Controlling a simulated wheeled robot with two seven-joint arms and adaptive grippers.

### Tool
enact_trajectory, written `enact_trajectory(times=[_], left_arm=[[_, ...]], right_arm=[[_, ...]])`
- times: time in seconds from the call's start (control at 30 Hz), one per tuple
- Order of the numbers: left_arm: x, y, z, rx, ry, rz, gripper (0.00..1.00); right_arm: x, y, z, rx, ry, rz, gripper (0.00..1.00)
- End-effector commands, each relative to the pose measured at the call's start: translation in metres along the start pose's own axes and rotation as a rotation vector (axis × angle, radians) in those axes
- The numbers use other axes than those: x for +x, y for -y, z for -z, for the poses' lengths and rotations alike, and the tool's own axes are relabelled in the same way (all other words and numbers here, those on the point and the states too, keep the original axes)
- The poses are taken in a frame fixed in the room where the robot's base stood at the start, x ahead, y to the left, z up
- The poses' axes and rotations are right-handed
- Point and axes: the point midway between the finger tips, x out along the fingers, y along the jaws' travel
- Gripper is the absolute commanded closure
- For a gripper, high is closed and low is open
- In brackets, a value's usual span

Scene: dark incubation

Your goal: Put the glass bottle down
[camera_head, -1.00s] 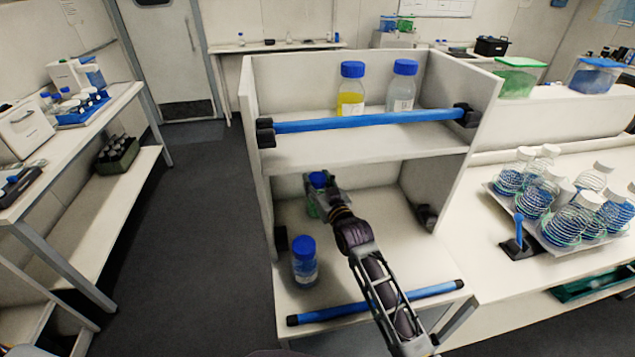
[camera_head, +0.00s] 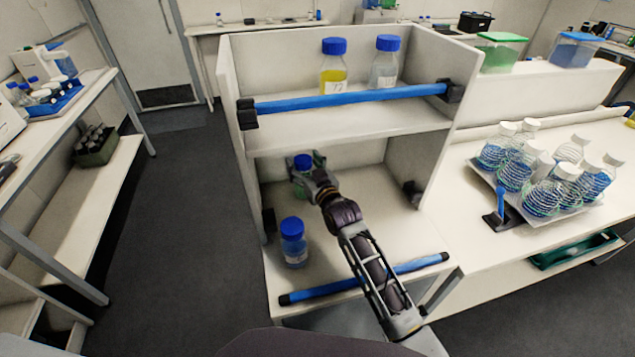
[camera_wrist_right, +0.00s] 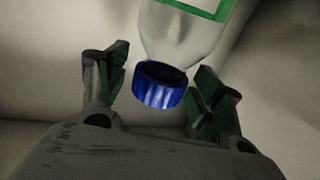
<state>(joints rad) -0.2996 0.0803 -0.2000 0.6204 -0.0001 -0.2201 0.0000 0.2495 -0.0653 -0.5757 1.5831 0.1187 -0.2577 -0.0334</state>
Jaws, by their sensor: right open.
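A glass bottle with a blue cap (camera_head: 303,162) stands upright on the lower level of the white shelf unit, toward its back left. My right gripper (camera_head: 308,184) is at this bottle and partly hides it. In the right wrist view the bottle's clear body (camera_wrist_right: 182,40) and blue cap lie between the two spread fingers of my right gripper (camera_wrist_right: 155,88). Gaps show between the cap and both fingers, so the gripper is open around it. My left gripper is not in view.
Another blue-capped bottle (camera_head: 293,243) stands nearer the front left of the lower shelf. A blue bar (camera_head: 365,278) runs along its front edge. Two capped bottles stand on the upper shelf (camera_head: 350,122) behind another bar. Several flasks (camera_head: 548,165) occupy a tray on the right bench.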

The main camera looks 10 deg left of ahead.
Motion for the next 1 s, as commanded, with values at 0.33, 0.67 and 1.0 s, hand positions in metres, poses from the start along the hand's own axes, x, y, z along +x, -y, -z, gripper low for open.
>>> enact_trajectory(times=[0.33,0.67,1.0], left_arm=[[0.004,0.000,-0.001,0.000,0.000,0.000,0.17],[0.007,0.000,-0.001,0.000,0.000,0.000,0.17],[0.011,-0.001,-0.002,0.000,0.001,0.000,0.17]], right_arm=[[-0.028,0.000,-0.001,0.000,0.000,0.000,0.33],[-0.061,0.000,-0.001,0.000,0.000,0.000,0.33],[-0.095,0.000,-0.001,0.000,-0.001,0.000,0.33]])
